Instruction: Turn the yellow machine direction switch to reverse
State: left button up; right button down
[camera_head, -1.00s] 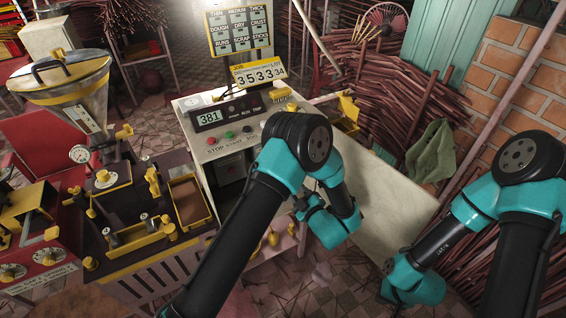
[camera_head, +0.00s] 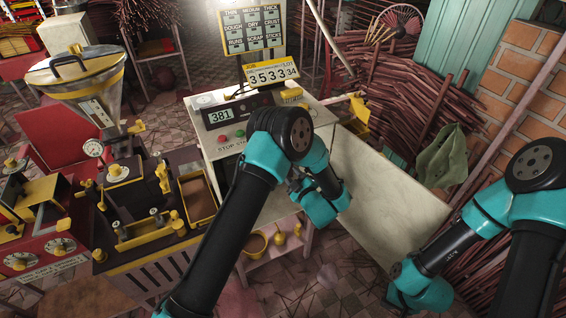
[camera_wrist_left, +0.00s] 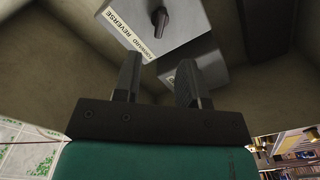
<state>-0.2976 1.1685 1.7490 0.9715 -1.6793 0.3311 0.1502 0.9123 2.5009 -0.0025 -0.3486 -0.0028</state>
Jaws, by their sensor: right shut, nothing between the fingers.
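In the left wrist view, a pale box carries the direction switch, a black knob (camera_wrist_left: 159,20), beside a label reading FORWARD and REVERSE (camera_wrist_left: 128,30). I cannot tell for sure which way the knob points. My left gripper (camera_wrist_left: 158,80) has its two dark fingers apart with nothing between them, short of the box and apart from the knob. In the head view, my left arm hides most of this gripper and the switch in front of the pale console. The yellow and black machine (camera_head: 150,228) stands left of the console. My right gripper does not show.
The pale console (camera_head: 207,148) has a 381 display (camera_head: 220,116) and coloured buttons on top. In the wrist view, a second grey box (camera_wrist_left: 205,68) lies close behind the fingers, and beige walls surround the boxes. A pale panel (camera_head: 385,190) stands right of my left arm.

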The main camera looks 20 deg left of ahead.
pick_arm(q)
jog(key=x, duration=0.8)
jog(key=shift+w+a, duration=0.15)
jog(key=shift+a, duration=0.1)
grip_shut()
